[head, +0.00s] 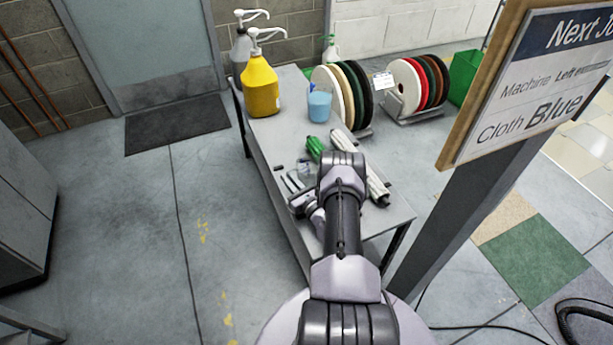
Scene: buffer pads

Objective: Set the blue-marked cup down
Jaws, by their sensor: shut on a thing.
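My gripper (292,183) is low over the near left part of the grey table (262,147), partly hidden by my own arm. It is shut on a small, pale, see-through cup (305,168) with a faint bluish tint. The cup's mark is too small to make out. I cannot tell whether the cup's base touches the table.
A green roll (314,148) and white rollers (372,180) lie right of the gripper. A yellow pump jug (260,88), a grey pump bottle (241,48) and racked round pads (341,92) stand farther back. A sign (535,85) on a post rises at right.

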